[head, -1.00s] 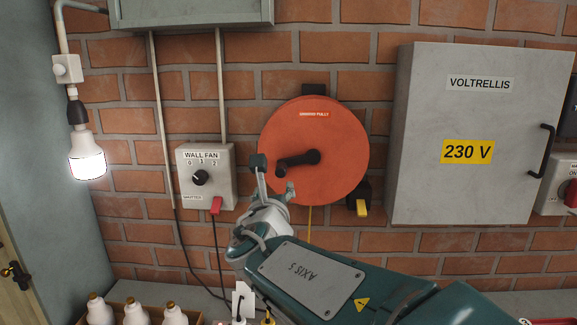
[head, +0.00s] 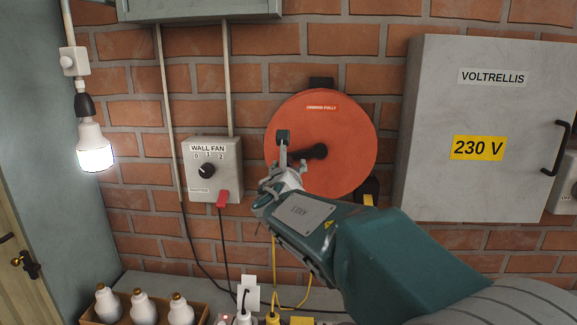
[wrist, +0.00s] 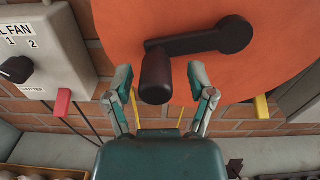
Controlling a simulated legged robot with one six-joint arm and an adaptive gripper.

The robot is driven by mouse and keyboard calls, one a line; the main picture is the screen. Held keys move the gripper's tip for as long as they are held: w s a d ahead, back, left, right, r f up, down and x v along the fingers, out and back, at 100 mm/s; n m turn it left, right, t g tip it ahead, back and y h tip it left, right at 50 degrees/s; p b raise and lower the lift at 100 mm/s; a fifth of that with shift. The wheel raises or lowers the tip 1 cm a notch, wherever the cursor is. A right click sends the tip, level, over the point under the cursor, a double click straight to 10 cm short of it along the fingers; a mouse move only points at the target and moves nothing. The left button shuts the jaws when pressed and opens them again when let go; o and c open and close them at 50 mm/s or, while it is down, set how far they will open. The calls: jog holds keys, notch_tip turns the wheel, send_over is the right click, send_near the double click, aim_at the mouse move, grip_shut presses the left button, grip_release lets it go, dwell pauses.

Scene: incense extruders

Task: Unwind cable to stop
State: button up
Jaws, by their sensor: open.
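The orange cable reel (head: 345,165) hangs on the brick wall, with a black crank (head: 318,152) on its face. The yellow cable (head: 274,252) hangs below it. In the wrist view, the crank's arm (wrist: 190,41) runs left from the hub, and its dark knob (wrist: 156,78) points toward me. In the wrist view, my gripper (wrist: 164,92) is open, with one finger on each side of the knob and gaps visible on both sides.
A wall fan switch box (head: 213,168) with a red lever (head: 223,198) is left of the reel. A grey 230 V cabinet (head: 485,130) is close on the right. A lit bulb (head: 94,148) hangs at left. A crate of bulbs (head: 140,308) stands below.

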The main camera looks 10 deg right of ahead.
jog(key=shift+a, duration=0.35)
jog(key=c, duration=0.9)
jog(key=shift+s, duration=0.1)
grip_shut()
jog(key=shift+f, duration=0.1)
